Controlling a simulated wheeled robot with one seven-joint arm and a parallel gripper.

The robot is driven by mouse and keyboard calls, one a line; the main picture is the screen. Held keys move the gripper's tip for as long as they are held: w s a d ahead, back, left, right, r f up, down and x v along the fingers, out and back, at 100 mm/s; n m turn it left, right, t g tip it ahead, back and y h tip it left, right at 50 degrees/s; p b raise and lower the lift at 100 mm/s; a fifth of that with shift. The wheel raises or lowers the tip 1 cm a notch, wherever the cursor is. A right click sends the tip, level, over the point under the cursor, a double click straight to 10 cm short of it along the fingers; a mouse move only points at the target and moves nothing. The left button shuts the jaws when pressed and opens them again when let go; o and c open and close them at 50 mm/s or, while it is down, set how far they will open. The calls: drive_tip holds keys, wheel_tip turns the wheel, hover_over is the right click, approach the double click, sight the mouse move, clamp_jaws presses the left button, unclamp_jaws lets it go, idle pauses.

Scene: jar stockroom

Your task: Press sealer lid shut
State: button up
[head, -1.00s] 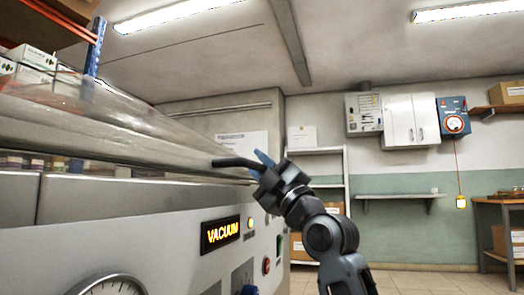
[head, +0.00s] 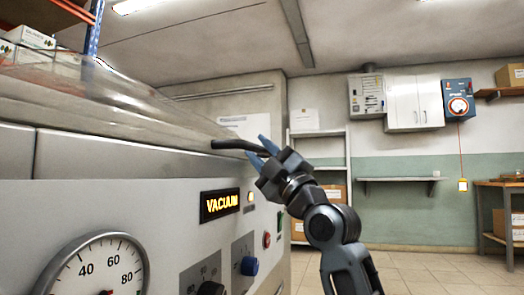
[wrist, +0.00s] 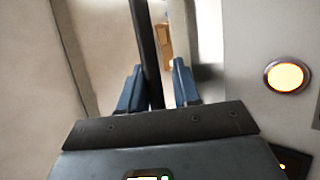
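The sealer (head: 120,165) is a large steel-grey machine filling the left of the head view. Its clear lid (head: 90,108) lies down along the top of the body, with no open gap showing at the near edge. A black bar handle (head: 228,145) sticks out from the lid's right end. My gripper (head: 259,151) is at the handle's end with its blue fingers spread apart. In the wrist view the handle (wrist: 148,50) passes between the fingers, nearer the left one, with a gap on the right.
White shelves (head: 318,160) stand behind my gripper. Open floor (head: 420,262) lies to the right.

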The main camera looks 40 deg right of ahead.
drive_tip(key=shift+w+f, duration=0.2)
drive_tip(key=shift+f, duration=0.25)
drive_tip(key=v, duration=0.7)
drive_tip(key=shift+s+r, duration=0.15)
drive_tip(key=shift+s, duration=0.35)
